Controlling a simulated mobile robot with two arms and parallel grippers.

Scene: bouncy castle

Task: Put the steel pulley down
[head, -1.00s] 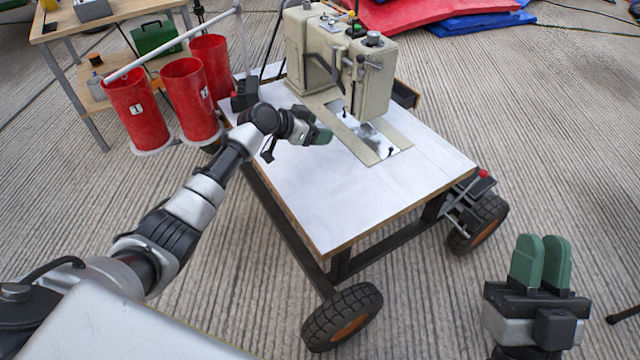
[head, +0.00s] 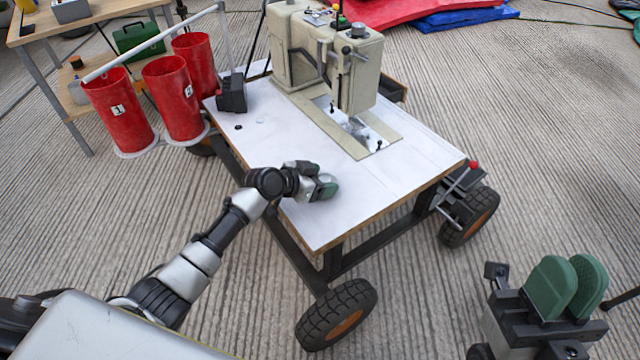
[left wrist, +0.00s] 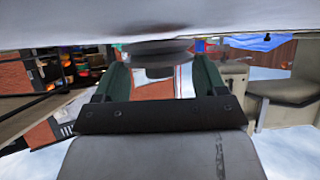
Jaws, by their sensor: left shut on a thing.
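The steel pulley (left wrist: 155,52) is a grey grooved disc in the left wrist view, between the two green fingers of my left gripper (left wrist: 158,80). My gripper is shut on its lower hub. The pulley's broad face is close against the white table top (left wrist: 60,22), which fills the top of that view; I cannot tell whether they touch.
A beige sewing machine (head: 357,75) stands at the table's back. A black box (head: 232,95) sits at the left edge, near red cylinders (head: 118,112). The table has wheels (head: 337,315). Its front and right top are clear.

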